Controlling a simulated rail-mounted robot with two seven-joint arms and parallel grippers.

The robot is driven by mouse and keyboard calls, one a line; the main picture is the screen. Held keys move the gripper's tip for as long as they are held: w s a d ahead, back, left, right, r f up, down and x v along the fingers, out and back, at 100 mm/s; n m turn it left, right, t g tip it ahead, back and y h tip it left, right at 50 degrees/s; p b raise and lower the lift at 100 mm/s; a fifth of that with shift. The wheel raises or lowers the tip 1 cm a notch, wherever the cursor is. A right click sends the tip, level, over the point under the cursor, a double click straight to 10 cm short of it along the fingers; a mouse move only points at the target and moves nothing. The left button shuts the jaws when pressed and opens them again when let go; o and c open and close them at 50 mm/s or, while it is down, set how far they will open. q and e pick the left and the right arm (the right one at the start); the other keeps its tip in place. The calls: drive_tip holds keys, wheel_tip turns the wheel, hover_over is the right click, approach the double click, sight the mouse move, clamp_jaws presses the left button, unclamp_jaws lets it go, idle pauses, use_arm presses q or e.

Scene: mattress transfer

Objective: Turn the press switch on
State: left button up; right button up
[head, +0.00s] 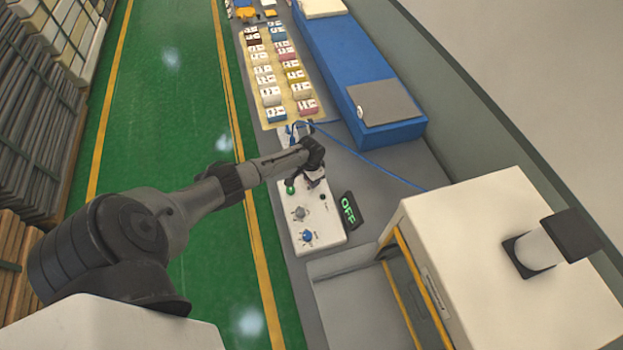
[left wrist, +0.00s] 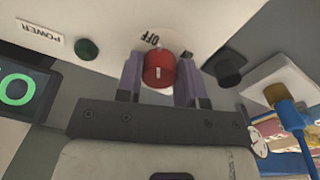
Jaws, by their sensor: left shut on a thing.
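A red rotary switch (left wrist: 158,66) with an OFF label sits on a white control panel (left wrist: 95,28), seen in the left wrist view. My left gripper (left wrist: 160,80) has one purple finger on each side of the switch and is shut on it. In the head view, my left gripper (head: 310,176) is at the far end of the control box (head: 322,222) and hides the switch. A dark display (head: 348,209) beside the box reads OFF in green. My right gripper is not in view.
Grey (head: 300,213) and blue (head: 307,236) knobs are on the near part of the box. A black knob (left wrist: 226,67) and a blue plug (left wrist: 285,108) are close to my left gripper. Beyond are a tray of small boxes (head: 258,85) and a blue block (head: 335,55).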

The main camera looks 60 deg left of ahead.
use_arm(q)
drive_tip(key=m, duration=0.4)
drive_tip(key=m+b, duration=0.1)
drive_tip(key=m, duration=0.2)
drive_tip(key=m+b, duration=0.1)
drive_tip(key=m, duration=0.3)
drive_tip(key=shift+w+m, duration=0.1)
drive_tip(key=shift+m, duration=0.3)
drive_tip(key=shift+m+b, duration=0.45)
drive_tip(key=shift+m, duration=1.05)
drive_tip(key=o, duration=0.9)
drive_tip(key=shift+o, duration=0.2)
drive_tip(key=shift+r, duration=0.1)
